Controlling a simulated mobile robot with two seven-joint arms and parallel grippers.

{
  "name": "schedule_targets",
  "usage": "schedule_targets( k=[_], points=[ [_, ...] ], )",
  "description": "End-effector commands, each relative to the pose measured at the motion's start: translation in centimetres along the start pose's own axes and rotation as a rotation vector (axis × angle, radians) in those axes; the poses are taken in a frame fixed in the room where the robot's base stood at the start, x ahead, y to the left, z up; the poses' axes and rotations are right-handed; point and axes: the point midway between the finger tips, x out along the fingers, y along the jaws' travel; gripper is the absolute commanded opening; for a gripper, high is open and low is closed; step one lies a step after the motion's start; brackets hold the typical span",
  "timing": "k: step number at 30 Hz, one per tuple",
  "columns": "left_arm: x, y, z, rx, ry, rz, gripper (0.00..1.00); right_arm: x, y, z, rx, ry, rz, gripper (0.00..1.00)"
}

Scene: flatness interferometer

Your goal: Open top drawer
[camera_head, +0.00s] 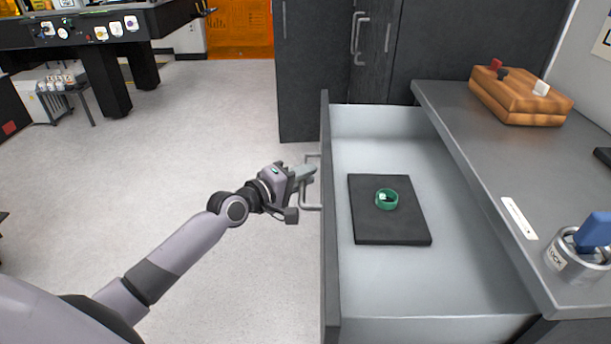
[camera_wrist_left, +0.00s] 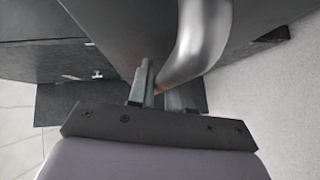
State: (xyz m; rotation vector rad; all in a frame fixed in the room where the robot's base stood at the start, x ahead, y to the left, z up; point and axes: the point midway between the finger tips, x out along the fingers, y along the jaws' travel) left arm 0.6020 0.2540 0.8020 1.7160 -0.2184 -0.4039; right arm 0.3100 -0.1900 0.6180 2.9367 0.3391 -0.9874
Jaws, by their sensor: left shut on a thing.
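The top drawer (camera_head: 375,290) is pulled out wide in the head view, its grey inside showing. Its dark front panel (camera_head: 330,240) faces left and carries a metal bar handle (camera_head: 312,207). My left gripper (camera_head: 307,173) is at the far part of this handle, outside the drawer front. In the left wrist view the handle (camera_wrist_left: 200,40) is a thick curved metal bar, and my left gripper (camera_wrist_left: 160,90) is shut on it. Inside the drawer a black mat (camera_head: 385,235) lies flat with a green ring (camera_head: 386,198) on it. My right gripper is not in view.
The grey cabinet top (camera_head: 480,140) right of the drawer holds a wooden block (camera_head: 520,95) and a metal cylinder with a blue piece (camera_head: 575,262). Dark cabinets (camera_head: 310,70) stand behind. The floor (camera_head: 200,130) left of the drawer is clear.

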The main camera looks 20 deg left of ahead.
Motion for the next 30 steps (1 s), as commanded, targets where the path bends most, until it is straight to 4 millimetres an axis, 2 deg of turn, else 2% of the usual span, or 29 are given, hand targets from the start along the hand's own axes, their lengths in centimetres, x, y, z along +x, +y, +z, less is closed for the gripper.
schedule_targets(
  k=[1,2,3,14,30],
  points=[
    [0.0,0.0,0.0,0.000,0.000,0.000,0.26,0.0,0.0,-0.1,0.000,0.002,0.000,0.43],
    [0.0,0.0,0.0,0.000,0.000,0.000,0.35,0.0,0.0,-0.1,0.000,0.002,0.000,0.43],
    [0.0,0.0,0.0,0.000,0.000,0.000,0.39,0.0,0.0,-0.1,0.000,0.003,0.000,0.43],
    [-0.4,0.0,0.0,0.000,0.000,-0.001,0.39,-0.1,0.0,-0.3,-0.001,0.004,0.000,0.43],
    [-6.5,0.0,0.0,-0.001,0.001,-0.001,0.39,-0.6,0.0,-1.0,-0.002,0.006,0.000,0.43]
  ],
)
